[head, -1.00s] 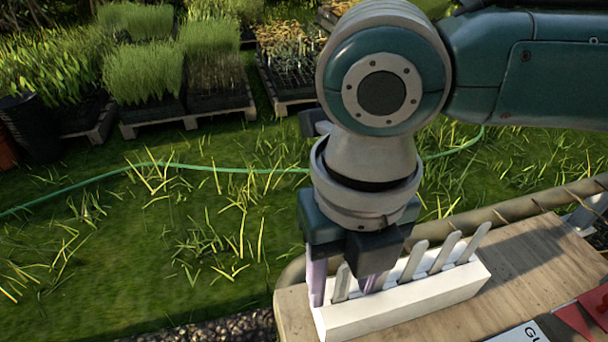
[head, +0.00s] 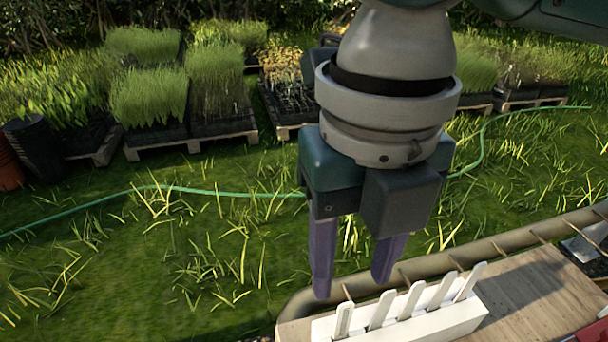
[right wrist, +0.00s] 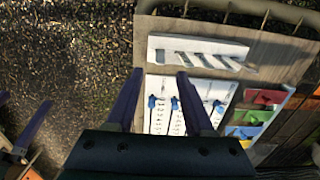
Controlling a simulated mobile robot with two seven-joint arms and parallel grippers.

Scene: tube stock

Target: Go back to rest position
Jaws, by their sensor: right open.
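My right gripper (head: 355,278) is open and empty, pointing down, its two purple fingers apart. In the head view it hangs above and behind the left part of a white rack (head: 440,325). In the right wrist view, my right gripper (right wrist: 160,75) shows nothing between its fingers, and the white rack (right wrist: 160,53) lies beyond the tips. Several pale tags (head: 411,300) stand slightly tilted in the rack. At the left edge of the right wrist view, part of my left gripper (right wrist: 20,113) shows, cut off by the frame; its jaw state is unclear.
The wooden table (head: 525,280) carries the rack and has a raised rim. The right wrist view also shows white sheets with blue-headed items (right wrist: 175,104) and coloured packets (right wrist: 262,97). Plant trays on pallets (head: 190,146) and a green hose (head: 210,190) lie on the grass behind.

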